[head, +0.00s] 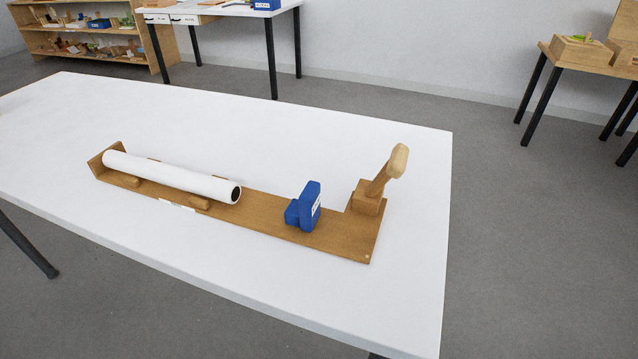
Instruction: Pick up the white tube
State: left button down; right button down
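The white tube (175,177) lies on its side on a long brown wooden board (262,212) on the white table. Its dark open end faces right, and its left end is close to an upright wooden end piece (101,160). Small wooden blocks sit along the tube's near side, such as one wooden block (200,202). Neither of my grippers is in view.
The white table (130,235) is otherwise clear. Other tables and a shelf (90,40) stand behind.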

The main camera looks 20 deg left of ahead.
aim_at(222, 190)
jog(key=u, duration=1.4)
jog(key=j+z, duration=0.15)
jog(key=j, duration=0.3)
jog(key=i, duration=0.05)
